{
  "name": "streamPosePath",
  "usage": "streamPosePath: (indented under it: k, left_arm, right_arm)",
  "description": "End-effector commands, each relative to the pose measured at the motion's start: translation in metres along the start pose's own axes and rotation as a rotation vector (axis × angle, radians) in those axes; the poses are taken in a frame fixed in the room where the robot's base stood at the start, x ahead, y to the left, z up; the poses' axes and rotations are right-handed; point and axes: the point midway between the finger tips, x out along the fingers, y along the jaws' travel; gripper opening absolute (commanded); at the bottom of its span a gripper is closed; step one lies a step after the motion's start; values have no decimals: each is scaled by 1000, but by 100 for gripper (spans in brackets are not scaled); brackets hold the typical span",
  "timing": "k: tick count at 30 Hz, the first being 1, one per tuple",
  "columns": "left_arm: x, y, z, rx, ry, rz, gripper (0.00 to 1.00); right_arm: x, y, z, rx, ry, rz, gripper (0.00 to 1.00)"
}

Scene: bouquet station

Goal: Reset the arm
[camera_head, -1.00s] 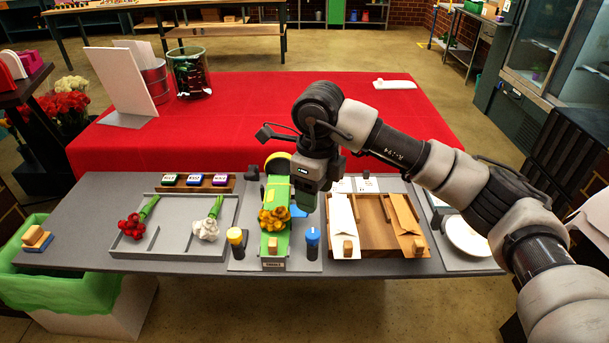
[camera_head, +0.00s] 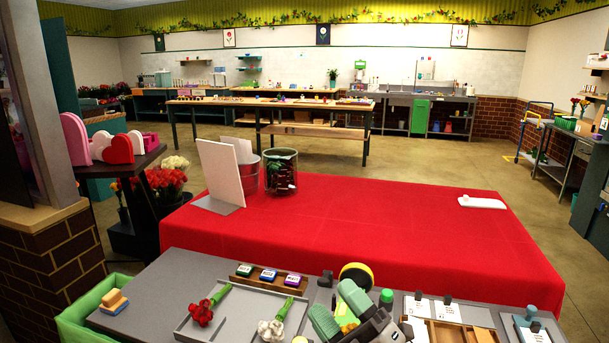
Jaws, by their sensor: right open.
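My right gripper (camera_head: 340,311) shows at the bottom edge over the middle of the grey workbench (camera_head: 165,285). Its two green fingers are apart, with no object seen held. Part of it is cut off by the bottom edge. It hides much of the middle station, where a green and yellow item shows behind it. My left gripper is not in view.
Red flowers (camera_head: 201,314) and white flowers (camera_head: 271,330) lie in the grey tray (camera_head: 238,317) left of my gripper. A wooden tray (camera_head: 457,334) is at right. Behind, a red-covered table (camera_head: 350,215) holds a white panel (camera_head: 218,172) and a glass container (camera_head: 281,172).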

Motion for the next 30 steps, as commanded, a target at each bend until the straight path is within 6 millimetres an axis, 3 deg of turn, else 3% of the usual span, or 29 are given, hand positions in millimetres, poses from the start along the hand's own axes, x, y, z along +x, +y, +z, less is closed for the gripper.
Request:
streamPosePath:
  k: [4,6,9,12,18,26,30]
  left_arm:
    - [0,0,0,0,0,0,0]
    - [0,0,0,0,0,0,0]
    - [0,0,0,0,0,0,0]
    - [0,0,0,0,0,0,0]
    - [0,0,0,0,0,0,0]
    - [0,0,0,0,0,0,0]
    - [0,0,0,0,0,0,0]
  right_arm:
    - [-65,-12,62,278,-502,25,59]
    - [-107,-26,83,398,-735,3,59]
    - [-173,-52,97,561,-1053,-61,59]
    - [-230,-73,93,684,-1299,-140,59]
    - [-309,-97,64,845,-1625,-291,59]
    - [-380,-109,12,996,-1924,-489,59]
    - [-392,-140,32,995,-1939,-506,59]
